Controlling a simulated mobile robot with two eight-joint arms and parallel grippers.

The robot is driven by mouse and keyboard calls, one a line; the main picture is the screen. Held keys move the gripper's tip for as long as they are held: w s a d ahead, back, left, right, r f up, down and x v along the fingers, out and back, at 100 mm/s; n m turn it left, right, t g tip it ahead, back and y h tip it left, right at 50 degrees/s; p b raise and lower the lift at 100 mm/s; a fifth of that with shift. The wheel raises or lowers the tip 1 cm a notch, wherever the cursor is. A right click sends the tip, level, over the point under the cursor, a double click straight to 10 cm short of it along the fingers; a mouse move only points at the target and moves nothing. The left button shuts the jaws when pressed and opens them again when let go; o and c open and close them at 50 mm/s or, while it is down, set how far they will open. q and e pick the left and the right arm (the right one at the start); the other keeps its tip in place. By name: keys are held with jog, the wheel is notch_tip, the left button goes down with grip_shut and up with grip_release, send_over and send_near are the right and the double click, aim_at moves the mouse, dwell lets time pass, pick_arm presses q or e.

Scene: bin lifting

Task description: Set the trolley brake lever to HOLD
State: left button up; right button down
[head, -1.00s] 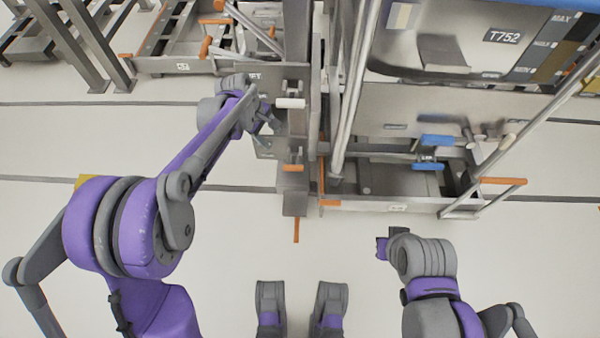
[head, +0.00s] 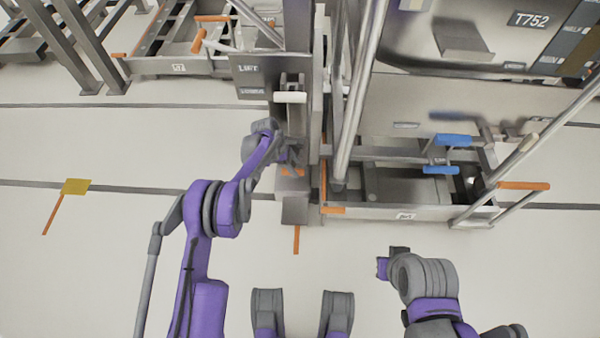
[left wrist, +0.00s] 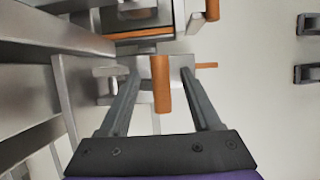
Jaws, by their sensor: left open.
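An orange lever handle (left wrist: 161,84) stands between the fingers of my left gripper (left wrist: 158,78) in the left wrist view. The fingers are open on either side of it, with gaps showing. In the head view, my left gripper (head: 294,156) is at the lower front of the steel post, partly covering an orange handle (head: 291,172). No HOLD mark is readable, so I cannot tell the lever's setting. The trolley (head: 375,211) is a grey steel frame right of the post. My right gripper (head: 384,266) is low in the head view, away from the trolley; its fingers are unclear.
A panel marked LIFT (head: 257,76) with a white-handled lever (head: 290,97) is above my left gripper. A bin marked T752 (head: 470,40) is at the upper right. Blue handles (head: 441,170) and a slanted rail (head: 505,175) are on the right.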

aim_at(299, 170)
pick_arm(q)
jog(key=b+x, duration=0.1)
jog(key=x, duration=0.4)
jog(key=shift+f, duration=0.1)
grip_shut()
dwell(1.3)
